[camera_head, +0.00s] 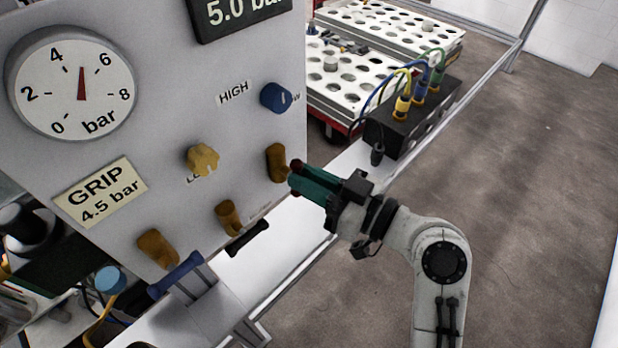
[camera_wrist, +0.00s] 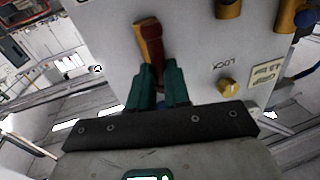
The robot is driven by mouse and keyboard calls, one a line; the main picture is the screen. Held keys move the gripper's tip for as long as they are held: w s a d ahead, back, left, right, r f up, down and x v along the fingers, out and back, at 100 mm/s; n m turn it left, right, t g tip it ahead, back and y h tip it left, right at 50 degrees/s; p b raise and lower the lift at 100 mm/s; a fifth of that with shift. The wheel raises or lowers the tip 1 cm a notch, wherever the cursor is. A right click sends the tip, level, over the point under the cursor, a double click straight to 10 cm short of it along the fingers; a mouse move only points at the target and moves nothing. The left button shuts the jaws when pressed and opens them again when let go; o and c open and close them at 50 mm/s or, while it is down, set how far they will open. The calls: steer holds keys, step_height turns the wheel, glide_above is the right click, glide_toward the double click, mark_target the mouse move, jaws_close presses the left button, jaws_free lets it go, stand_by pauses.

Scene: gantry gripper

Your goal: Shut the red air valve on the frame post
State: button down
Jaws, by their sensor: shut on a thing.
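The red air valve (camera_wrist: 156,48) is on the grey panel, and its red handle runs from a brass body (camera_wrist: 146,25) toward my gripper in the wrist view. In the head view its red part (camera_head: 297,164) shows only as a small bit beside the brass body (camera_head: 276,163) at the panel's right edge. My gripper (camera_head: 298,177) has green fingers and reaches in from the right. In the wrist view my gripper (camera_wrist: 161,70) is shut on the red handle, one finger on each side.
The panel (camera_head: 200,105) carries a round gauge (camera_head: 72,83) reading about 5 bar, a blue knob (camera_head: 276,97), a yellow knob (camera_head: 202,160) and other brass fittings (camera_head: 229,217). A black box with cables (camera_head: 410,118) and trays (camera_head: 345,75) stand behind. Open floor (camera_head: 530,190) lies right.

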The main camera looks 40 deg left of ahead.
steer(key=m, duration=0.3)
steer(key=m+y+b, duration=0.1)
steer(key=m, duration=0.2)
steer(key=m+t+y, duration=0.1)
steer(key=m, duration=0.2)
steer(key=shift+w+d+f+m+b, duration=0.1)
steer(key=shift+w+f+m+b, duration=0.1)
steer(key=shift+w+m+b, duration=0.2)
steer(key=shift+w+f+m+t+p, duration=0.15)
steer(key=shift+m+t+p, duration=0.4)
steer(key=shift+m, duration=1.1)
steer(key=shift+s+f+m+t+p, duration=0.15)
steer(key=shift+m+t+p, duration=0.4)
steer(key=shift+m, duration=1.05)
steer(key=shift+w+f+m+t+p, duration=0.15)
steer(key=shift+m+t+p, duration=0.4)
steer(key=shift+m, duration=1.1)
steer(key=shift+y, duration=0.3)
steer(key=c, duration=1.1)
jaws_free()
steer(key=shift+f, duration=0.15)
